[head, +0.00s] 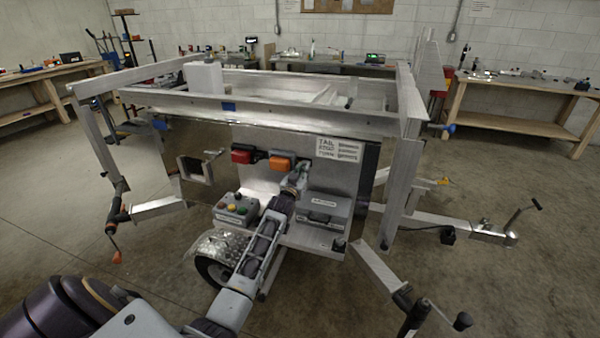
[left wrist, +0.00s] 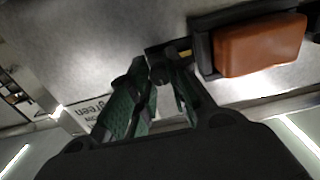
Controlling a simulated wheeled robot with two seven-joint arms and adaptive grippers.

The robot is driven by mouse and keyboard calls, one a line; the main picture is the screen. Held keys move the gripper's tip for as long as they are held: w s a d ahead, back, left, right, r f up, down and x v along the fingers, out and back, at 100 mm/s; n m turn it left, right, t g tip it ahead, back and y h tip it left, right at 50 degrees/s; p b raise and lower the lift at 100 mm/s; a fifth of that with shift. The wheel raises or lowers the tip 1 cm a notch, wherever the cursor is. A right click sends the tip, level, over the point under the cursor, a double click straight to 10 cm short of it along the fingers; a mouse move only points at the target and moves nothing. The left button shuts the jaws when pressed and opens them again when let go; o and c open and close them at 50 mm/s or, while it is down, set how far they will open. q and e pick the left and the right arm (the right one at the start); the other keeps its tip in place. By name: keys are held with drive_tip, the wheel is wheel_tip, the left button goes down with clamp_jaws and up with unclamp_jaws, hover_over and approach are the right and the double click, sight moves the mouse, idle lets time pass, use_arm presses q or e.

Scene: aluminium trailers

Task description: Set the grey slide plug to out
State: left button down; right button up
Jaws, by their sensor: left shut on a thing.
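My left gripper (head: 298,178) reaches in to the upright metal panel, just below and right of the orange lamp (head: 281,162). In the left wrist view my left gripper (left wrist: 158,88) has its green-padded fingers close together, shut on a small dark round-ended piece (left wrist: 160,72), which I take to be the slide plug. This piece sits at a dark block (left wrist: 169,50) with a yellow mark, beside the orange lamp (left wrist: 262,45). The fingers hide part of it. How far it is slid out cannot be told. My right gripper is not clearly in view.
A red lamp (head: 242,156) is left of the orange one. A button box (head: 236,207) and a grey case (head: 322,212) stand on the ledge below. A sign (head: 339,149) is at the panel's right. Trailer rails frame the panel; workbenches stand behind.

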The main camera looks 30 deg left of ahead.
use_arm(q)
drive_tip(key=shift+d, duration=0.2)
drive_tip(key=c, duration=1.6)
unclamp_jaws()
drive_tip(key=shift+d, duration=0.1)
drive_tip(key=shift+o, duration=0.2)
use_arm(e)
drive_tip(key=shift+w+r, duration=0.1)
drive_tip(key=shift+w, duration=0.35)
drive_tip(key=shift+s, duration=0.1)
use_arm(q)
drive_tip(key=v, duration=1.1)
drive_tip(key=shift+s, duration=0.4)
use_arm(e)
drive_tip(key=shift+s, duration=0.1)
use_arm(q)
drive_tip(key=shift+f, duration=0.1)
drive_tip(key=shift+d, duration=0.1)
